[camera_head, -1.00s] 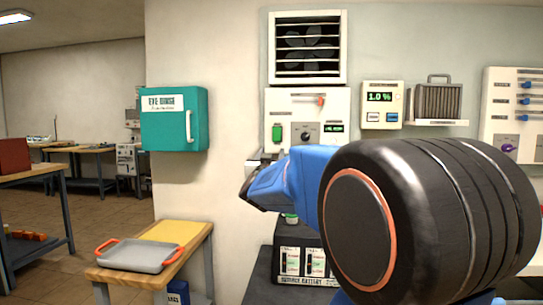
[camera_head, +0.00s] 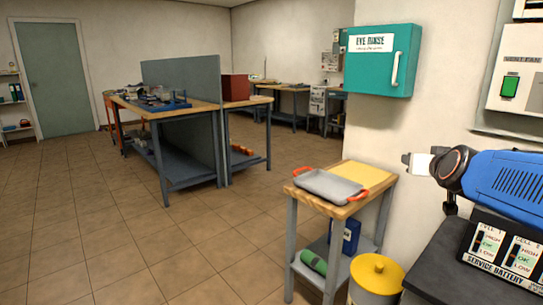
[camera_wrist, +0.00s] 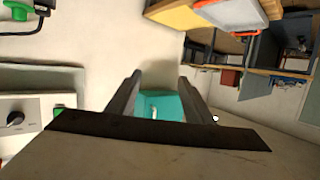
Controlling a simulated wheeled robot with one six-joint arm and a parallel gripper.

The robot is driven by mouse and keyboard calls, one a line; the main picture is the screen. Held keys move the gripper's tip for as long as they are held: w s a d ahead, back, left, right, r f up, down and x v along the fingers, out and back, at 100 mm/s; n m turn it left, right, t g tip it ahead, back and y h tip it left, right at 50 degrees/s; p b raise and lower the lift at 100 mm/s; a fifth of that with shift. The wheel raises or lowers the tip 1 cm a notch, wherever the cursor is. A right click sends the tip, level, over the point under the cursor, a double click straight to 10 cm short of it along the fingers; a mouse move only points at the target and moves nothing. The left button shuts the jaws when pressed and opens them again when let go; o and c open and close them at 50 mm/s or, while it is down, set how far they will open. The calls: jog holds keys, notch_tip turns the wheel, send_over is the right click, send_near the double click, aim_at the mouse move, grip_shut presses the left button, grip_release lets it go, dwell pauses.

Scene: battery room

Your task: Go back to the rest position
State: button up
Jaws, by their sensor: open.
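My gripper (camera_wrist: 159,78) is open and empty in the wrist view. Its two dark fingers stand apart, with the teal eye rinse box (camera_wrist: 160,105) showing in the gap beyond them. In the head view, my blue arm end with the gripper (camera_head: 418,163) is at the right edge, above the service battery (camera_head: 500,255). It points left, below the eye rinse box (camera_head: 380,62) on the wall. Most of the arm is out of view.
A small wooden table (camera_head: 345,210) carries a grey tray with orange handles (camera_head: 325,186) and a yellow mat. A yellow bin (camera_head: 377,275) stands beside it. Workbenches with a grey divider (camera_head: 183,85) stand further back. The tiled floor (camera_head: 130,245) at left is clear.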

jog(key=s+a+f+n+g+y, duration=0.2)
jog(key=s+a+f+g+y, duration=0.25)
jog(key=s+a+f, duration=0.75)
jog(key=s+f+g, duration=0.2)
jog(key=s+f, duration=0.3)
jog(key=s, duration=0.3)
jog(key=s+f+n+g, duration=0.1)
jog(key=s+f+g, duration=0.2)
jog(key=s, duration=0.5)
jog(key=shift+a+f+h, duration=0.3)
jog(key=shift+f+h, duration=0.15)
jog(key=shift+f, duration=0.45)
